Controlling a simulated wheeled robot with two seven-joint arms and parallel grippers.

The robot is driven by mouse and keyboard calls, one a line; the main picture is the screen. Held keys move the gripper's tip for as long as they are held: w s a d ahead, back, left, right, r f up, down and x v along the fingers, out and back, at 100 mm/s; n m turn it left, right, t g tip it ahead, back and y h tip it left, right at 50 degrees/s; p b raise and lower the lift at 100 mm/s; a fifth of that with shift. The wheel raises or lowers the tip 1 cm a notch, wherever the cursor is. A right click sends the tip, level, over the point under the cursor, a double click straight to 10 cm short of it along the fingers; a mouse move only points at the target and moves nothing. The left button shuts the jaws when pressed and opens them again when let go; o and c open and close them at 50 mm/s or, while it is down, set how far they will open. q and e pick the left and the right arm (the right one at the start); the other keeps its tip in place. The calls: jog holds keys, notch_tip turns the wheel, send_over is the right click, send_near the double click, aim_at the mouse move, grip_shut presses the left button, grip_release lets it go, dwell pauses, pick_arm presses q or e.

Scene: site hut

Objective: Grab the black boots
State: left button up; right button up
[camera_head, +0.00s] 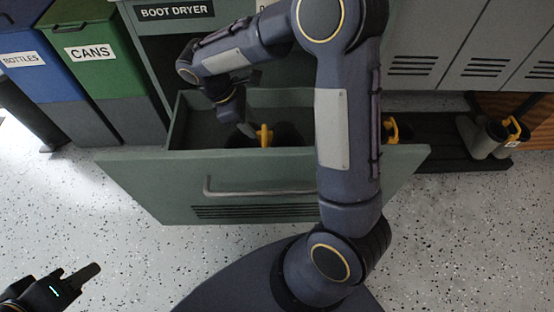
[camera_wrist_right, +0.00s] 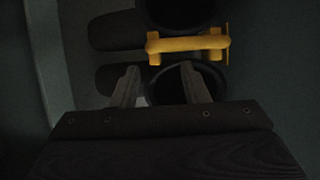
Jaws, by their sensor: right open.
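The black boots (camera_wrist_right: 112,32) stand as a pair in the open drawer (camera_head: 130,180). A yellow clip (camera_wrist_right: 188,44) joins them near their dark round tops; it also shows in the head view (camera_head: 264,135). In the head view the boots are mostly hidden in shadow. My right gripper (camera_wrist_right: 160,85) reaches down into the drawer. Its two fingers are apart, just below the clip in the wrist view and over the nearer boot, with nothing visibly held. My left gripper (camera_head: 82,278) is low at the left, away from the drawer; its finger opening is unclear.
The drawer front has a grey handle (camera_head: 260,188). The cabinet is labelled BOOT DRYER (camera_head: 175,10). A green CANS bin (camera_head: 95,50) and a blue BOTTLES bin (camera_head: 30,60) stand left. Grey-green boots (camera_head: 487,140) with a yellow clip sit on a dark rack at right. The speckled floor is clear.

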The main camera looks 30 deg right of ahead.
jog(key=shift+b+x, duration=0.35)
jog(key=shift+x, duration=0.8)
jog(key=x, duration=0.1)
jog(key=b+x, duration=0.2)
jog(key=x, duration=0.1)
jog(key=shift+w+d+f, duration=0.1)
jog(key=shift+w+d, duration=0.15)
jog(key=shift+d, duration=0.05)
jog(key=shift+s+d+f, duration=0.1)
jog(key=shift+d+f, duration=0.05)
jog(key=shift+f, duration=0.2)
jog(key=shift+c, duration=0.3)
grip_shut()
jog(key=shift+r, duration=0.15)
